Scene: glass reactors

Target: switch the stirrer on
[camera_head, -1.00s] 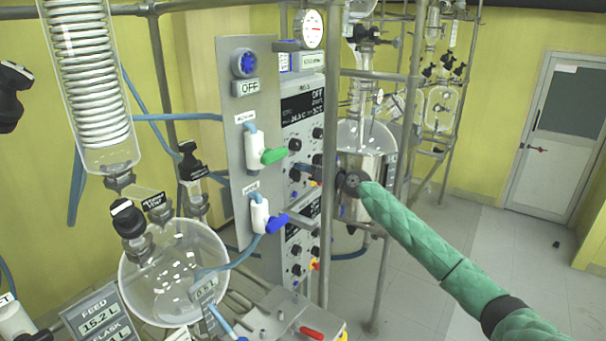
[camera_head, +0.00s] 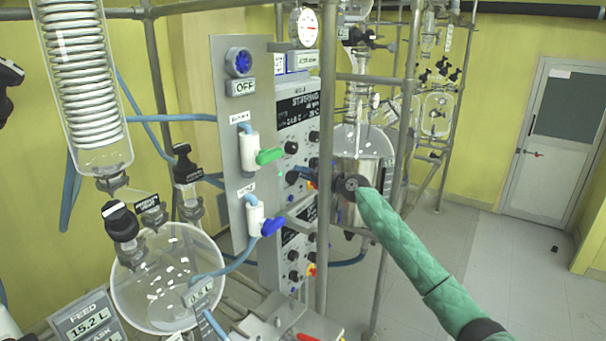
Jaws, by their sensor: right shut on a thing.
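The stirrer's control unit (camera_head: 302,128) is a grey box with a dark display (camera_head: 299,103) and several black knobs, behind the frame's upright pole. The display now reads what looks like "STIRRING" with smaller figures below. My right arm comes in from the lower right in green. My right gripper (camera_head: 302,174) reaches behind the pole to the unit's front and is shut on a black knob (camera_head: 292,177) low on that unit. The pole hides part of the gripper, so the fingers show poorly. The glass reactor (camera_head: 361,138) stands behind.
A grey panel (camera_head: 229,130) left of the unit carries a blue knob marked OFF (camera_head: 239,62), a green-handled valve (camera_head: 268,156) and a blue-handled valve (camera_head: 271,227). The upright pole (camera_head: 328,120) stands close to my right gripper.

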